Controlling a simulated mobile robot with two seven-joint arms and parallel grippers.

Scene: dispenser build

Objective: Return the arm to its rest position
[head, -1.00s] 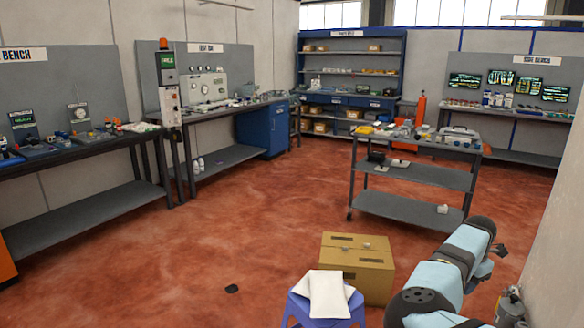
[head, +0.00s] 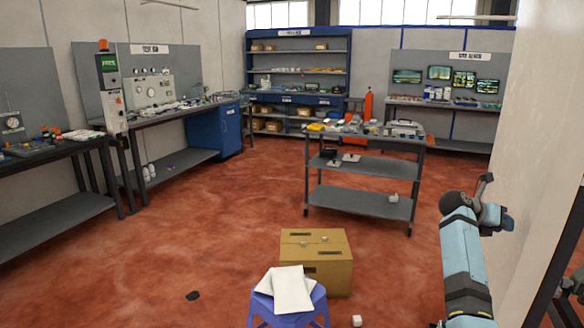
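My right arm reaches up from the bottom right, with light blue links and a dark joint. Its gripper (head: 497,213) is at the far end, small and turned partly away beside the pale wall. I cannot tell whether its fingers are open or shut, and I see nothing held in it. My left arm and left gripper are out of view.
A cardboard box (head: 316,264) and a blue stool (head: 318,300) with white cloth (head: 284,290) stand left of my arm. A grey cart (head: 362,203) stands farther back. A wall (head: 535,120) rises close on the right. Open red floor lies to the left.

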